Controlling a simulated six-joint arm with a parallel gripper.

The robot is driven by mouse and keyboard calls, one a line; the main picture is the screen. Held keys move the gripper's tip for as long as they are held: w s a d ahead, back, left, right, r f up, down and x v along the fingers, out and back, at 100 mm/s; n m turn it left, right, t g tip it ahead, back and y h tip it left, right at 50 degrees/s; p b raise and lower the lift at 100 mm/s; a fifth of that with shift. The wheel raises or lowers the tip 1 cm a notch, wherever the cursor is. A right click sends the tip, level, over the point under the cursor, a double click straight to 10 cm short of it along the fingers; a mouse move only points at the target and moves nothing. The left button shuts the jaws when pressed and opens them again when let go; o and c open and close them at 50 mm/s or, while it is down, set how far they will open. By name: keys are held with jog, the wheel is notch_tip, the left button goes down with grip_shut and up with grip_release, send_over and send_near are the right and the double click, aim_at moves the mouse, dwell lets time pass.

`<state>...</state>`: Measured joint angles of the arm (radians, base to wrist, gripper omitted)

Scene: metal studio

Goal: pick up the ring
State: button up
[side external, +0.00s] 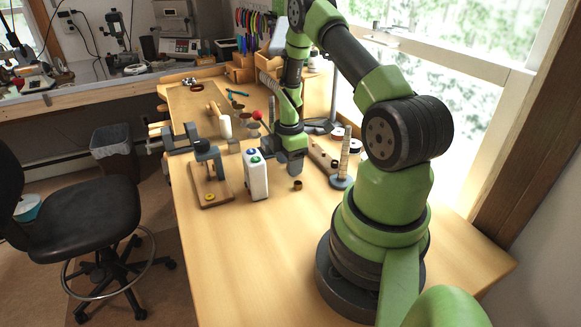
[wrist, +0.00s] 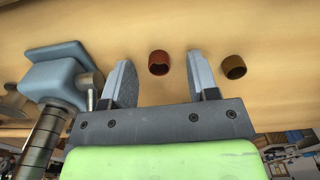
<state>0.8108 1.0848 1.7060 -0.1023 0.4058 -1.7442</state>
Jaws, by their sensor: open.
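My gripper (side external: 291,168) points down over the bench, its fingers apart and empty. In the wrist view the gripper (wrist: 160,76) has one finger on each side of the picture's middle. A small reddish-brown ring (wrist: 159,62) shows in the gap between the fingertips, untouched. A second, browner ring (wrist: 233,67) lies to the right, outside the right finger. In the side view a small brown ring (side external: 297,185) stands on the bench just below and right of the gripper. I cannot tell which of the two is the task's ring.
A striped upright rod on a round base (side external: 341,182) stands to the right. A wooden board with a blue-grey tool (side external: 208,150) is further left; a blue-grey tool (wrist: 60,75) also shows in the wrist view. The near bench is clear.

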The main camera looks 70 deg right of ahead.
jog(key=c, duration=1)
